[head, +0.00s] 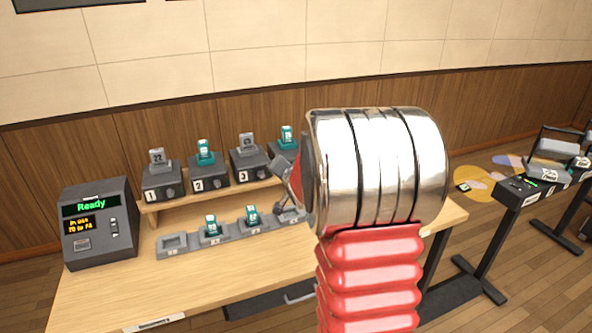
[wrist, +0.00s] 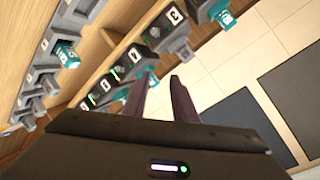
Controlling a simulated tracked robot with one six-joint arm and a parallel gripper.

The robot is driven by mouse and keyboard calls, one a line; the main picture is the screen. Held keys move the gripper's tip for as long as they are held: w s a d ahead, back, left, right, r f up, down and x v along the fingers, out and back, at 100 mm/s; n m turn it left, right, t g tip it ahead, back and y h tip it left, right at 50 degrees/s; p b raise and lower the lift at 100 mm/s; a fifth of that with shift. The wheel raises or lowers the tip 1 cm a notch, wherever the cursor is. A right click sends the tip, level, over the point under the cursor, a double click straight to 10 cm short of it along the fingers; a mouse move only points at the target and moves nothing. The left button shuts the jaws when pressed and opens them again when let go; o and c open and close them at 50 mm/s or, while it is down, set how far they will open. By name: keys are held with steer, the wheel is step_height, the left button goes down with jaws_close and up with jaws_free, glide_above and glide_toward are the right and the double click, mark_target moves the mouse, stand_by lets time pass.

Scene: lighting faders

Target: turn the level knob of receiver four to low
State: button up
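In the wrist view several dark receivers run in a slanted row, one marked 3 (wrist: 174,15). The label of receiver four (wrist: 135,55) seems to show lower down that row; I cannot read the knob's setting.
Receivers one (head: 161,182), two (head: 207,173) and three (head: 250,164) stand left on the wooden shelf. A charging strip (head: 226,235) with teal handsets lies in front. A dark console (head: 99,223) reading Ready stands at the table's left end. Bare tabletop (head: 115,290) lies in front.

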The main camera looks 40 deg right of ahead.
steer(key=s+d+f+m+t, duration=0.1)
steer(key=d+f+m+t, duration=0.3)
steer(key=d+f, duration=1)
steer(key=d+m, duration=0.1)
steer(key=m, duration=0.2)
steer(key=shift+s+d+t, duration=0.2)
steer(key=shift+d+t, duration=0.1)
steer(key=shift+d, duration=0.05)
steer(key=x, duration=1.3)
steer(key=shift+w, duration=0.4)
steer(key=shift+d, duration=0.1)
steer(key=shift+c, duration=0.5)
steer(key=shift+f, duration=0.1)
jaws_close()
